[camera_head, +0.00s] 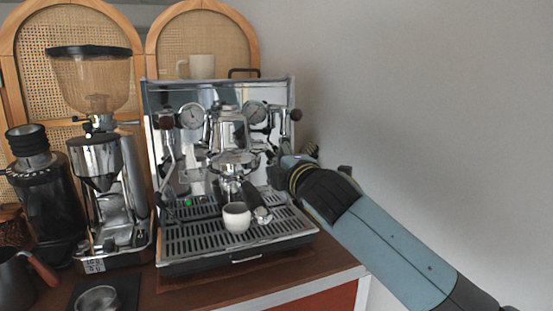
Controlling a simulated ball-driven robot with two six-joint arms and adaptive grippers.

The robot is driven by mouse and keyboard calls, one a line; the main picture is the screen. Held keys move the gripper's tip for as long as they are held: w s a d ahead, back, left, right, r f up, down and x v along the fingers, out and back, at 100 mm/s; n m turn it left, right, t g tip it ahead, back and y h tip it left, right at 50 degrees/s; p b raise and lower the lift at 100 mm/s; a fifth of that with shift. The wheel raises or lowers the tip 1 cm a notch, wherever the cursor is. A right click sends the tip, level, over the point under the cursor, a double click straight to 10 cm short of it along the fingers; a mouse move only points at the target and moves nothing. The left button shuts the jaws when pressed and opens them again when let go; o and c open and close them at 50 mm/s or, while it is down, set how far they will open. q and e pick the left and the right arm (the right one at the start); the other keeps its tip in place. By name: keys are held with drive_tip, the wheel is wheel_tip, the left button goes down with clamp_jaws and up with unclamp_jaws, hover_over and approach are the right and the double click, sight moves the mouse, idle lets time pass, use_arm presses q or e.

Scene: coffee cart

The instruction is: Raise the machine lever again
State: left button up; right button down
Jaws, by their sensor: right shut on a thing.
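The chrome espresso machine (215,92) stands on the wooden cart, with its group head (232,160) at the front centre. My right gripper (281,168) reaches in from the right, at the right side of the group head. It is shut on the machine lever, which is small here and mostly hidden by the fingers, so its exact angle cannot be told. A portafilter with a dark handle (251,196) sits in the group head. A white cup (236,217) stands upright on the drip tray (188,237) below it. My left gripper is not in view.
A grinder with a hopper (90,80) and a smaller black grinder (45,190) stand left of the machine. A pitcher (14,278) and a tamper-like metal piece (98,299) are at front left. A white mug (202,66) is on top of the machine. The wall side at right is open.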

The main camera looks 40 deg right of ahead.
drive_tip(key=c, duration=2)
unclamp_jaws()
drive_tip(key=shift+t, duration=0.4)
wheel_tip(320, 180, up, 4)
drive_tip(key=shift+r+p, duration=0.15)
drive_tip(key=shift+p, duration=0.55)
drive_tip(key=shift+w+d+f, duration=0.1)
drive_tip(key=shift+w+f, duration=0.1)
drive_tip(key=shift+f, duration=0.1)
clamp_jaws()
drive_tip(key=shift+s+a+f, duration=0.2)
drive_tip(key=shift+s+f, duration=0.1)
use_arm(q)
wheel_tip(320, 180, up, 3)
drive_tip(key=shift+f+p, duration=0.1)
drive_tip(key=shift+p, duration=0.25)
use_arm(e)
drive_tip(key=a+f+v, duration=0.1)
drive_tip(key=v, duration=0.7)
drive_tip(key=shift+a, duration=0.25)
drive_tip(key=shift+s+f, duration=0.1)
drive_tip(key=shift+s, duration=0.05)
